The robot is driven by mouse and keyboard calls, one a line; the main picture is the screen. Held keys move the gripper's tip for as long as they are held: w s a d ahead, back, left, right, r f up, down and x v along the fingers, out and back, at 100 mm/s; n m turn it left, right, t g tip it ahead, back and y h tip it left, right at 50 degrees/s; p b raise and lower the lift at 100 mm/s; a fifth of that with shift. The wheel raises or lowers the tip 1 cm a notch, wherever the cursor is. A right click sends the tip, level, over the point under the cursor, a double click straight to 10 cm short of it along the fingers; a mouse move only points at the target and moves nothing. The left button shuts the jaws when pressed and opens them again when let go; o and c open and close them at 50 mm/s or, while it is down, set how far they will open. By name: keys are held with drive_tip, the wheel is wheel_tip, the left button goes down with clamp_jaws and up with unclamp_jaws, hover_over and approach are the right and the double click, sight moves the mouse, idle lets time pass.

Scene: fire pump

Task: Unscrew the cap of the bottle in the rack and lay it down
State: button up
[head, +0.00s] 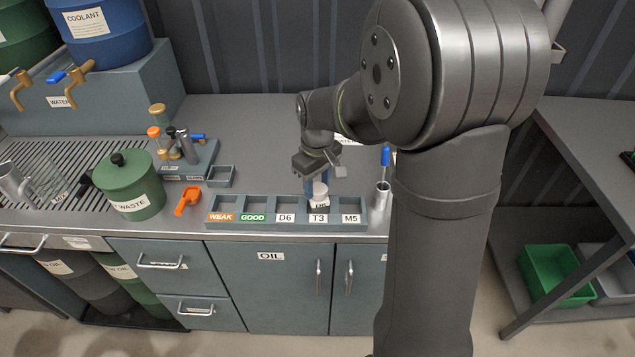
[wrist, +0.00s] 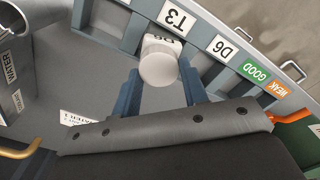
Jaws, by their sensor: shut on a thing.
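The rack (head: 260,226) is a long grey-blue tray with slots labelled WEAK, GOOD, D6, T3 and M5. A small white bottle (head: 321,197) with a label reading D6 stands upright at the T3 slot; its base is hidden by the rack's front wall. My gripper (head: 318,184) points down over it, its fingers on either side of its top. In the wrist view, my gripper (wrist: 159,82) is shut on the round white cap (wrist: 159,68), with the bottle's label partly visible behind it. I cannot tell whether the cap is still threaded on the bottle.
An orange scoop (head: 188,200) and a green waste pot (head: 130,186) lie left of the rack. A holder (head: 190,160) with several tools stands behind. A metal cup (head: 380,197) with a blue-handled tool stands at the rack's right end.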

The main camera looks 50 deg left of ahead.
sight(317, 187)
drive_tip(key=shift+r, duration=0.25)
drive_tip(key=shift+r, duration=1.25)
drive_tip(key=shift+r, duration=0.1)
drive_tip(key=shift+r, duration=1.9)
